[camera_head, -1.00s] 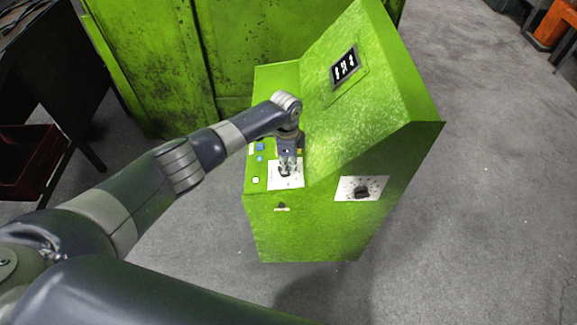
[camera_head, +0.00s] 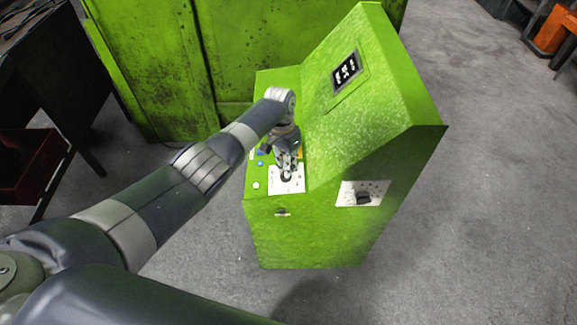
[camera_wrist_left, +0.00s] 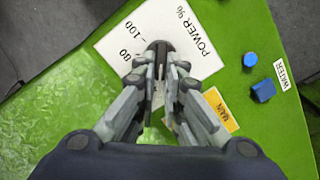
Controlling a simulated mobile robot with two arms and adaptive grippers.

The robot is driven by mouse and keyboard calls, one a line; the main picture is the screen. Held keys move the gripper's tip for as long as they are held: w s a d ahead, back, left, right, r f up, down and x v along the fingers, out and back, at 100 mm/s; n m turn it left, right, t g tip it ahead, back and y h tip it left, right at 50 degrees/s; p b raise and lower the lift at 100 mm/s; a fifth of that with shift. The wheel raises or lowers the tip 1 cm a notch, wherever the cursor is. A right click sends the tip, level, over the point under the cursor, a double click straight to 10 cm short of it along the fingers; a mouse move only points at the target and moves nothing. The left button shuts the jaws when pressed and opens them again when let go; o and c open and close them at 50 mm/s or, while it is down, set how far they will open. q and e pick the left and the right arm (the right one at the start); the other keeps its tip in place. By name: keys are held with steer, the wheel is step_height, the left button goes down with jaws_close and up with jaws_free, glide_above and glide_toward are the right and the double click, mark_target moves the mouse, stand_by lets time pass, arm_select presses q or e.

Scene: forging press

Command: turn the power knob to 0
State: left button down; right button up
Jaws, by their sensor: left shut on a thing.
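The power knob (camera_wrist_left: 158,48) is a dark knob on a white plate (camera_wrist_left: 120,48) marked POWER % in the left wrist view. In the head view the white plate (camera_head: 297,184) lies on the green console's flat ledge. My left gripper (camera_wrist_left: 160,72) is shut on the knob, with a finger on each side of it. It also shows in the head view (camera_head: 287,172), pointing down at the plate and hiding part of the knob. My right gripper is not in view.
The green console (camera_head: 330,235) has a sloped panel with a small display (camera_head: 346,70). A second dark knob (camera_head: 363,198) is on its side. A blue button (camera_wrist_left: 250,59) and blue switch (camera_wrist_left: 263,90) sit beside the WATER label (camera_wrist_left: 284,74). Grey floor (camera_head: 490,210) is clear at right.

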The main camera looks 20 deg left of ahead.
arm_select(q)
steer(key=n, duration=0.4)
steer(key=a+n, duration=0.1)
steer(key=shift+w+n+h+p, duration=0.15)
steer(key=shift+n+h+p, duration=0.15)
steer(key=shift+n, duration=0.4)
steer(key=c, duration=1.7)
jaws_free()
step_height(320, 180, up, 12)
steer(key=a, duration=0.2)
steer(key=shift+w, duration=0.4)
steer(key=shift+f, duration=0.15)
